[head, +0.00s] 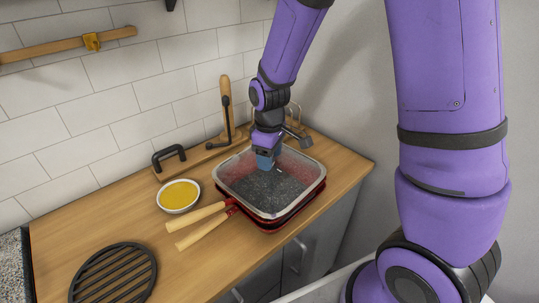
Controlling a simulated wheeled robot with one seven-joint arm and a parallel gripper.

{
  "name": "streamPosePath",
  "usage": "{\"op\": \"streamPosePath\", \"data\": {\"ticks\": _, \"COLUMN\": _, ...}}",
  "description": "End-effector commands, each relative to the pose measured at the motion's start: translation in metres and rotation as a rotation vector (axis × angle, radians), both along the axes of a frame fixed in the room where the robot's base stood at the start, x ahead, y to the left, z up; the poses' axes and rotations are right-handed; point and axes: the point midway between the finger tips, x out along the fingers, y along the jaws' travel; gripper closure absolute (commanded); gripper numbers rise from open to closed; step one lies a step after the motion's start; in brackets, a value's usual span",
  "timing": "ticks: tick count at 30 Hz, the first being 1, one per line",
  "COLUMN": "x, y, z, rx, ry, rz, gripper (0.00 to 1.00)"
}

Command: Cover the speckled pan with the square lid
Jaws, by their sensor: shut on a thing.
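The square lid (229,187) is clear with a pale grey rim. It lies level over the speckled pan (290,219), which is red outside with a dark speckled inside that shows through the lid. Two pale wooden handles (195,217) stick out from the pan's left side, one just above the other. My gripper (265,163) points down at the lid's middle and is shut on the lid, apparently at its knob, which the fingers hide. I cannot tell whether the lid's rim touches the pan all round or hovers slightly above it.
A small bowl of yellow liquid (179,195) stands left of the pan. A black round grate (113,275) lies at the front left. A wooden board with black fittings (192,161) is behind, by the tiled wall. The counter's right edge is close to the pan.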

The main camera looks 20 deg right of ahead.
Motion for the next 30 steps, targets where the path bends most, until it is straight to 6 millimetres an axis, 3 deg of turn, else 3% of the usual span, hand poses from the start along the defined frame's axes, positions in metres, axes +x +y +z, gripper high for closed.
{"op": "streamPosePath", "data": {"ticks": 30, "x": 0.0004, "y": 0.0001, "z": -0.0062, "rx": 0.001, "ry": -0.002, "rz": 0.0, "gripper": 1.0}}
